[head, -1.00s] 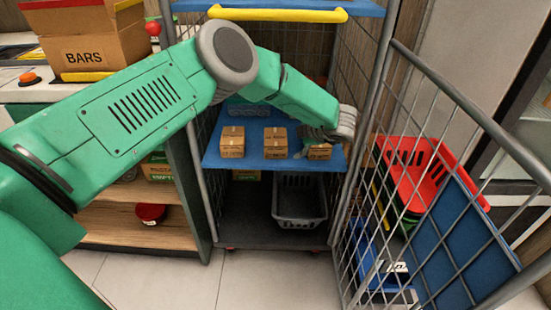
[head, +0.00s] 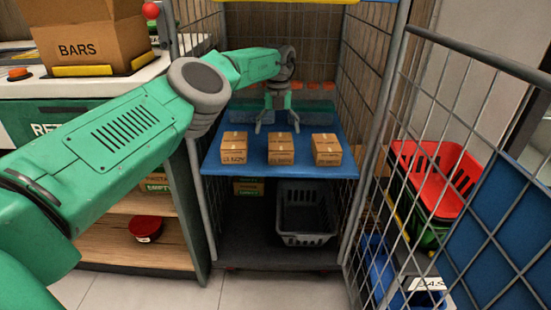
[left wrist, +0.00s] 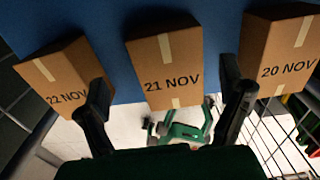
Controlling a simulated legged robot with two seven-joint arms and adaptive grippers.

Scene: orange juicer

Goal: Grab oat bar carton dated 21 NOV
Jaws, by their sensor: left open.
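Three small brown cartons with tape strips stand in a row on a blue shelf (head: 225,172). In the left wrist view the middle carton reads 21 NOV (left wrist: 170,75); beside it are the 22 NOV carton (left wrist: 65,80) on the left and the 20 NOV carton (left wrist: 282,55) on the right. In the head view the 21 NOV carton is the middle one (head: 280,153); the dates are too small to read there. My left gripper (head: 277,127) is open and empty, pointing down just behind the middle carton. Its fingers show either side of that carton in the wrist view. My right gripper is not in view.
The shelf is inside a wire cage trolley with side walls and an open door (head: 440,190) at right. A grey basket (head: 306,222) stands below. A BARS box (head: 85,45) is on the counter at left. A red crate (head: 430,175) is beyond the door.

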